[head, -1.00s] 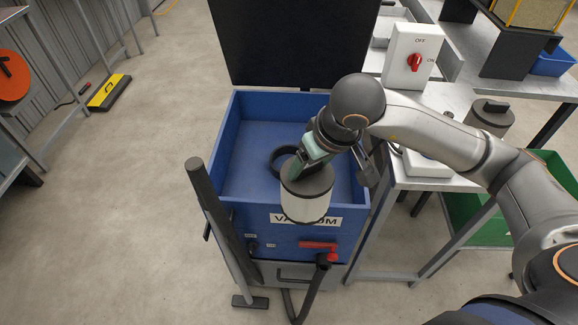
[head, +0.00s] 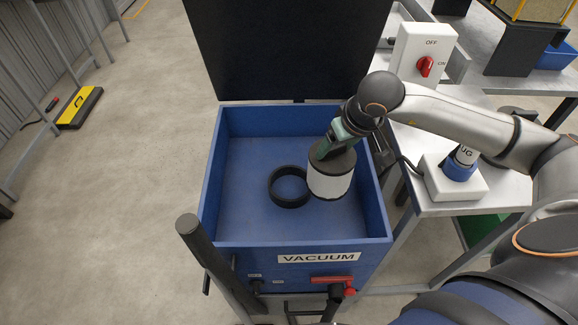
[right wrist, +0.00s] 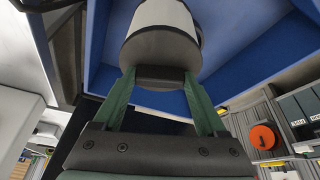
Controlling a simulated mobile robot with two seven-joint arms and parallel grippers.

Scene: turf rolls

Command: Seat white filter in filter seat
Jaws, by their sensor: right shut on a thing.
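The white filter (head: 330,184), a white cylinder with a dark grey cap, is held by my right gripper (head: 334,143). In the right wrist view the fingers of my right gripper (right wrist: 160,78) are shut on the block on the filter's cap (right wrist: 160,48). The filter seat, a black ring (head: 274,187), lies on the floor of the blue vacuum box (head: 232,228). The filter is just right of the ring in the head view and partly overlaps its right edge there. It looks held above the box floor; the exact height I cannot tell. My left gripper is not in view.
The box's black lid (head: 285,50) stands open at the back. A red-handled lever (head: 332,280) is on the box front. A dark post (head: 200,250) stands at its front left. At right, a metal table (head: 425,150) carries a white switch box (head: 418,55).

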